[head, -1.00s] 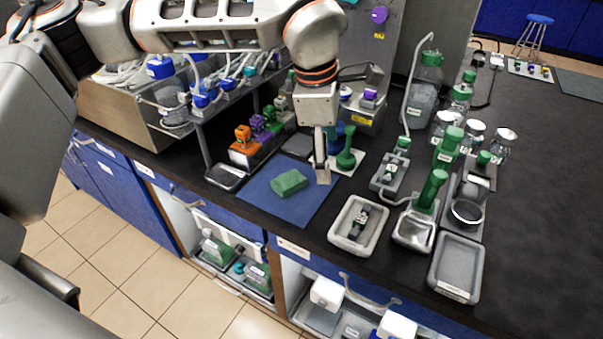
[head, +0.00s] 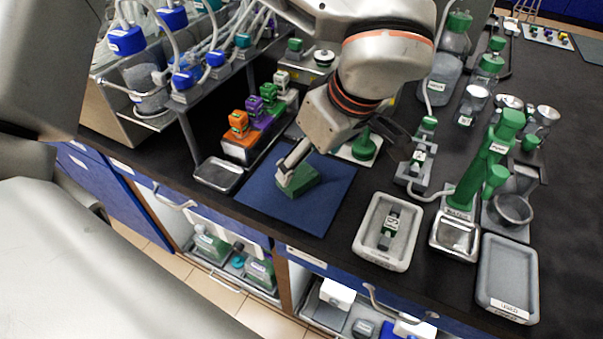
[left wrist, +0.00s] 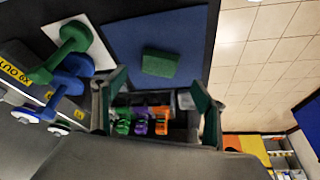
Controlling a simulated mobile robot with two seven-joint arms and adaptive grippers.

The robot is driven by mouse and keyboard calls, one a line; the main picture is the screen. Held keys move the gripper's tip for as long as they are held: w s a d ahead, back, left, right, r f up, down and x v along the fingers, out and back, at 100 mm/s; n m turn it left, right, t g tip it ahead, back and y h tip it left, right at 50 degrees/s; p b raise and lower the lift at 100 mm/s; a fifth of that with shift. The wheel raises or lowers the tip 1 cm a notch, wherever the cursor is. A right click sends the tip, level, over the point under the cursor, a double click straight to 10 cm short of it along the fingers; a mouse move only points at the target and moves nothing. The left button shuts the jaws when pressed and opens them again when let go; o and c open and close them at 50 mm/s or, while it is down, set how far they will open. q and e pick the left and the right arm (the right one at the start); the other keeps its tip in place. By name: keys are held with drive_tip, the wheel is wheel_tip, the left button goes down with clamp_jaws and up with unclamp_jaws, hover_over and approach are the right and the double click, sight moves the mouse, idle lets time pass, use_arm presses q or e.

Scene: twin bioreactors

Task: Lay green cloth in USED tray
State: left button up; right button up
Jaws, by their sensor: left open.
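The green cloth (head: 303,183) is a small folded block lying on the blue mat (head: 262,200). My left gripper (head: 285,174) is over the cloth's left side in the head view and partly covers it. In the left wrist view my left gripper (left wrist: 161,82) has its fingers wide apart, and the cloth (left wrist: 160,63) shows beyond them, with nothing between the fingers. I cannot tell whether a finger touches the cloth. The grey tray labelled USED (head: 508,270) is empty at the front right of the bench. My right gripper is not in view.
A pale tray (head: 366,240) holding a small device stands between the mat and the USED tray. Green-topped glassware and a tall green fitting (head: 483,165) stand behind it. Orange and purple blocks (head: 240,125) sit behind the mat's left side.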

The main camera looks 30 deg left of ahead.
sight(298, 176)
use_arm(q)
drive_tip(key=x, duration=0.3)
drive_tip(key=shift+a+f, duration=0.1)
drive_tip(key=b+x, duration=0.1)
drive_tip(key=x, duration=0.2)
drive_tip(key=shift+w+a+f, duration=0.15)
drive_tip(key=shift+a+f, duration=0.05)
drive_tip(key=shift+f, duration=0.05)
drive_tip(key=shift+w+a+f, duration=0.1)
drive_tip(key=shift+f, duration=0.1)
drive_tip(key=shift+r, duration=0.1)
drive_tip(key=c, duration=1)
drive_tip(key=shift+c, duration=0.5)
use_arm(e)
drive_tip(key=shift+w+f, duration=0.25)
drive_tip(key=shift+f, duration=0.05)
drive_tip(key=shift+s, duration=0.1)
